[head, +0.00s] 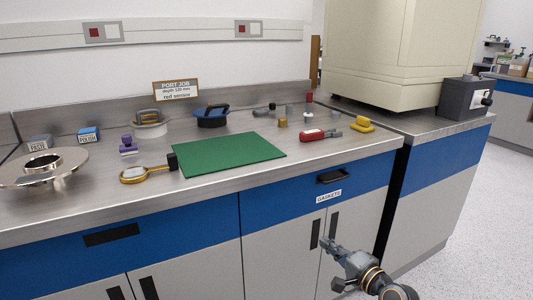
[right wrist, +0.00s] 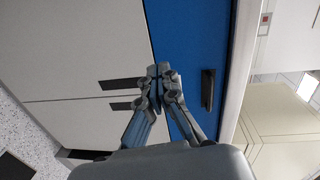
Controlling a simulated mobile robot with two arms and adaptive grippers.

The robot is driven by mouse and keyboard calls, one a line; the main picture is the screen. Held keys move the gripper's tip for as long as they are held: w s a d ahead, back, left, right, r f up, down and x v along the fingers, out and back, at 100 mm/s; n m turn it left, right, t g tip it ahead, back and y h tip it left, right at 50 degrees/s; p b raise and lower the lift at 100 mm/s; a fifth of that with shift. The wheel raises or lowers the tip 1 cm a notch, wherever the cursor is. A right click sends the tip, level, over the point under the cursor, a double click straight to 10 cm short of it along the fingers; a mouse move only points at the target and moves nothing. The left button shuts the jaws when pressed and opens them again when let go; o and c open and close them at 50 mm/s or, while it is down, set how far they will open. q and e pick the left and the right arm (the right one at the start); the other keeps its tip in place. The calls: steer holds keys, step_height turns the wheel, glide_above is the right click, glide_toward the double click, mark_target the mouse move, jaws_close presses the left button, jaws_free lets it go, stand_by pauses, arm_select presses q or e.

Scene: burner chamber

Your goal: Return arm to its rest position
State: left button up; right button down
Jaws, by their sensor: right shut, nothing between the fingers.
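My right gripper (head: 331,243) is low at the bottom right of the head view, in front of the grey cabinet doors and below the blue drawer labelled GASKETS (head: 329,196). It is shut with nothing in it. The right wrist view shows its two fingers (right wrist: 159,72) together, with the blue drawer front and its black handle (right wrist: 208,90) behind and to the right. In the head view the drawer looks closed. I cannot tell the exact gap between the fingers and the cabinet front. My left gripper is not in view.
The steel worktop (head: 330,160) above holds a green mat (head: 230,153), a gold-rimmed magnifier (head: 147,174), a red-handled tool (head: 313,134) and a round metal flange (head: 42,170). A large beige cabinet (head: 405,50) stands at the right. Speckled floor (head: 485,220) is clear at the right.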

steer(key=s+a+f+n+g+h, duration=0.1)
steer(key=s+a+f+n+g, duration=0.25)
steer(key=s+f, duration=0.5)
steer(key=s+a+f+n+g+h, duration=0.1)
steer(key=s+a+f+n+g, duration=0.15)
steer(key=s+f+n, duration=0.45)
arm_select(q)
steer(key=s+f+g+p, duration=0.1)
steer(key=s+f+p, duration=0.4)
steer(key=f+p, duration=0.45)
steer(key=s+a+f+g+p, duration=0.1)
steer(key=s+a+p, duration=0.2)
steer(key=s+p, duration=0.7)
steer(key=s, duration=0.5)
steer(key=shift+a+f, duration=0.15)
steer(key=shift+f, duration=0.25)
arm_select(e)
steer(key=s+d+f+n+g+h, duration=0.1)
steer(key=s+d+f+g, duration=0.1)
steer(key=s+f, duration=0.5)
steer(key=s+d+f+n+g+h, duration=0.1)
steer(key=s+f, duration=0.7)
steer(key=s, duration=1.2)
steer(key=s+d+f+n+g+h, duration=0.1)
steer(key=s+d+f+g+h, duration=0.2)
steer(key=s, duration=1.1)
step_height(320, 180, down, 5)
steer(key=shift+d+r+g, duration=0.2)
steer(key=shift+d+g, duration=0.9)
steer(key=shift+d, duration=0.05)
